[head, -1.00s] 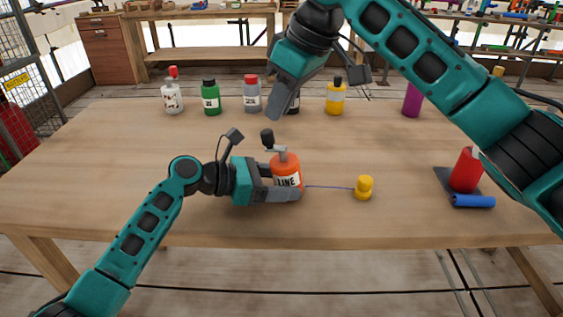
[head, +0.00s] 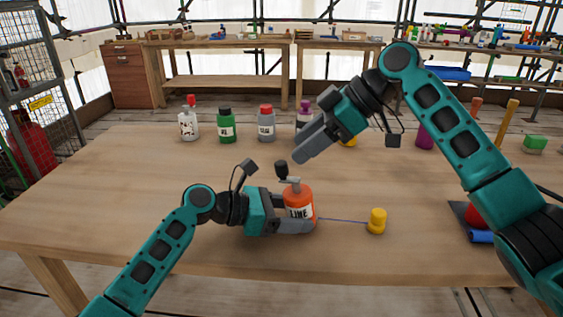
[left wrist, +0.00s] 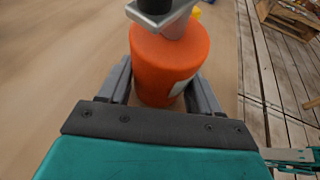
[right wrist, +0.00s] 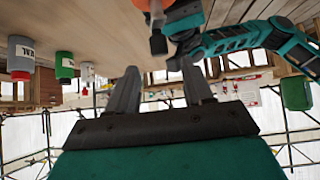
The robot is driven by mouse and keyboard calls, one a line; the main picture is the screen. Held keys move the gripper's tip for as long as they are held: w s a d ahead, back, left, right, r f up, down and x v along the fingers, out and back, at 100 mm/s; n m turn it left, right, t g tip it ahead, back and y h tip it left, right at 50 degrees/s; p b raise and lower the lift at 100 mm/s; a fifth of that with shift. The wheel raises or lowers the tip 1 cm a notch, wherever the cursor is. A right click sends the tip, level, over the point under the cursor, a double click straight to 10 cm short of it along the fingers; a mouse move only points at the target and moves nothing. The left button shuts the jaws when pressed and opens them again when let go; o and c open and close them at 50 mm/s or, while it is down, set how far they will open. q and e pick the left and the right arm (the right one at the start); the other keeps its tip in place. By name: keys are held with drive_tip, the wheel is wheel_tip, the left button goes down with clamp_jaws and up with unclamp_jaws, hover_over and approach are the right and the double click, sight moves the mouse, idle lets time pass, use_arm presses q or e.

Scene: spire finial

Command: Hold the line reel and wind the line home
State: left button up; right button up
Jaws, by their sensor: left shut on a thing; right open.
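The orange line reel (head: 299,197), labelled LINE, stands upright on the table. My left gripper (head: 300,222) is shut around its body; in the left wrist view the reel (left wrist: 168,62) sits between both fingers. A crank with a dark knob (head: 281,168) is on top of the reel. A thin blue line (head: 343,220) runs from the reel to a yellow weight (head: 377,222) on the table at its right. My right gripper (head: 308,143) is open and empty, above and behind the reel. In the right wrist view the dark knob (right wrist: 158,44) shows beyond its fingertips.
A white bottle (head: 188,125), a green bottle (head: 226,127), a grey bottle (head: 266,128) and others stand along the back of the table (head: 110,190). A red object (head: 475,216) and a blue cylinder (head: 481,236) lie at the right. The table's left part is clear.

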sight(282, 162)
drive_tip(key=x, duration=0.6)
drive_tip(key=shift+a+f, duration=0.25)
clamp_jaws()
